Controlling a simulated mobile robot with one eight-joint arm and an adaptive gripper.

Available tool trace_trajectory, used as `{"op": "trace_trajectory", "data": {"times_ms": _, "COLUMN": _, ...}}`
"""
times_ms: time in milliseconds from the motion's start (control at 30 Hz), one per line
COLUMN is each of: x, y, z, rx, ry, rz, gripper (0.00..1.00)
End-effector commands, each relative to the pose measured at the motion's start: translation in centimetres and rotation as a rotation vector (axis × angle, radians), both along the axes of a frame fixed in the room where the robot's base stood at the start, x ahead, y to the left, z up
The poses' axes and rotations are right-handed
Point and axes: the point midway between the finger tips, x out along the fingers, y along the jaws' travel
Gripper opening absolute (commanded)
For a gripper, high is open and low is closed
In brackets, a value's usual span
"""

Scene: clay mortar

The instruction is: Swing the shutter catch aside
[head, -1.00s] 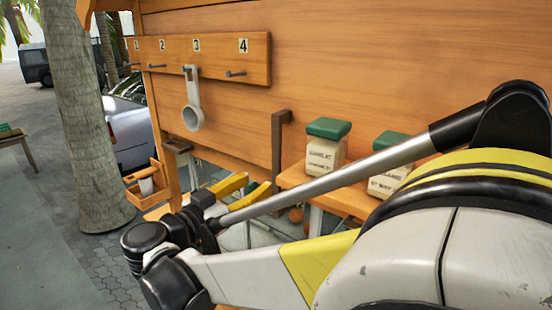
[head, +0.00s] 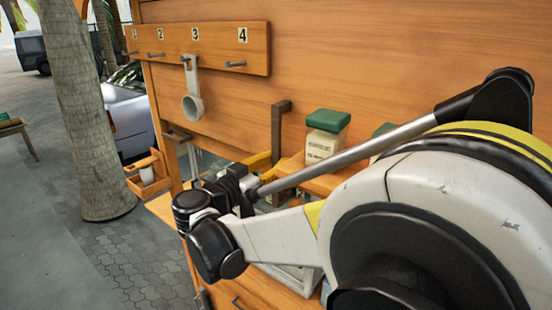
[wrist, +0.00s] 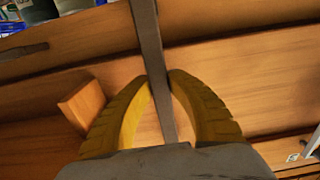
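The shutter catch (head: 277,132) is a dark brown bar with a bent top, on the wooden wall right of the hook board in the head view. In the wrist view the catch (wrist: 150,40) is a dark grey-brown bar running down between my fingers. My gripper (wrist: 158,78) has two yellow ribbed fingers, and their tips close on the bar from both sides. In the head view only part of a yellow finger (head: 258,161) shows beside the catch's lower part. My arm hides the rest of the gripper and the catch's lower end.
A jar with a green lid (head: 325,136) stands on a shelf right of the catch; another is mostly hidden behind my arm. A small wooden block (wrist: 82,103) lies left of my fingers in the wrist view.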

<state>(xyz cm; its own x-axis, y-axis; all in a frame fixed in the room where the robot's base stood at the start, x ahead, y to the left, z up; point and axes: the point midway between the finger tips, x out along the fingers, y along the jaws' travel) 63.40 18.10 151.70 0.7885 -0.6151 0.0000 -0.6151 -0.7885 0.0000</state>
Motion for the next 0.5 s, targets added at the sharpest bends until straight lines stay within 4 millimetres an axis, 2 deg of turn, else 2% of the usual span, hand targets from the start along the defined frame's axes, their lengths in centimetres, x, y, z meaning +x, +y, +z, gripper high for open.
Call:
{"op": "trace_trajectory", "data": {"times_ms": 167, "x": 0.1, "y": 0.2, "z": -0.1, "rx": 0.010, "ry": -0.008, "rz": 0.000, "gripper": 0.00}}
{"op": "trace_trajectory", "data": {"times_ms": 333, "x": 1.4, "y": 1.9, "z": -0.2, "rx": 0.138, "ry": -0.109, "rz": 0.001, "gripper": 0.00}}
{"op": "trace_trajectory", "data": {"times_ms": 500, "x": 2.8, "y": 3.6, "z": 0.7, "rx": 0.290, "ry": -0.226, "rz": 0.001, "gripper": 0.00}}
